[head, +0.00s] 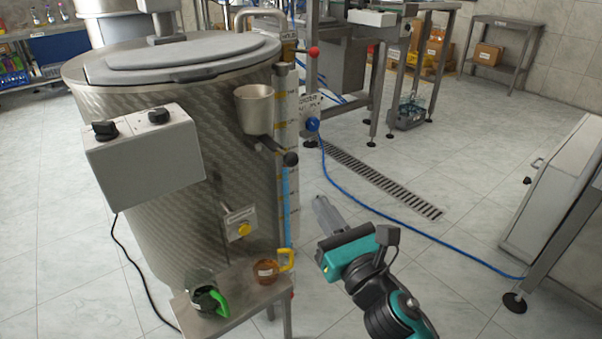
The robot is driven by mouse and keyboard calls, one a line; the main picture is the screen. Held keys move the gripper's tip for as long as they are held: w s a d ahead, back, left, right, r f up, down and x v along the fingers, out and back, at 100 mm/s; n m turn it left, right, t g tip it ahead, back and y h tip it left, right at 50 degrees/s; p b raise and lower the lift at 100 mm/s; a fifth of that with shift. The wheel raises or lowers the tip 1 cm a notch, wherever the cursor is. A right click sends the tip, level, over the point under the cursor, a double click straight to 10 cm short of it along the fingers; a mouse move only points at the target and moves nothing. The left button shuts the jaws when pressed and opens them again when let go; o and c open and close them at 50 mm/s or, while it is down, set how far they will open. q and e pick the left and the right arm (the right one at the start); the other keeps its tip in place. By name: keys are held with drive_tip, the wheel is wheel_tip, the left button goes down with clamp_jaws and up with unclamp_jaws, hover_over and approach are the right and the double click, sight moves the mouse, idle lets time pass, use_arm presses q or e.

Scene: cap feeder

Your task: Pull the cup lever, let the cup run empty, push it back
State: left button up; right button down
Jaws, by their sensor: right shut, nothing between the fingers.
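A pale metal cup (255,112) is fixed to the side of the large quilted steel tank (150,250), beside a graduated level gauge. Below the cup, a short lever (271,145) ends in a black ball knob (290,159) and points down to the right. I cannot tell what is inside the cup. My right gripper (320,203) is shut and empty. In the picture it is below and right of the knob, apart from it, with pale floor behind. My left gripper is not in view.
A small metal shelf (236,294) at the tank's foot holds a green-handled jug (203,290) and an amber, yellow-handled jug (265,271). A grey control box (145,158) juts from the tank. A blue hose (375,213) crosses open floor at right.

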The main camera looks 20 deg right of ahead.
sight(290, 166)
drive_tip(key=x, duration=0.8)
drive_tip(key=shift+w, duration=0.15)
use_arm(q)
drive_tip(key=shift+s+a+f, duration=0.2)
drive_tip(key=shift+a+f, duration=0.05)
use_arm(e)
drive_tip(key=shift+w+a+r, duration=0.1)
drive_tip(key=shift+w, duration=0.45)
drive_tip(key=w, duration=0.1)
drive_tip(key=w+a, duration=0.1)
drive_tip(key=w, duration=0.1)
drive_tip(key=shift+w+b, duration=0.1)
drive_tip(key=shift+b, duration=0.25)
drive_tip(key=shift+w+a, duration=0.15)
drive_tip(key=shift+w, duration=0.1)
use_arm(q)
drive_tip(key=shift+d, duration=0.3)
use_arm(e)
drive_tip(key=shift+r, duration=0.15)
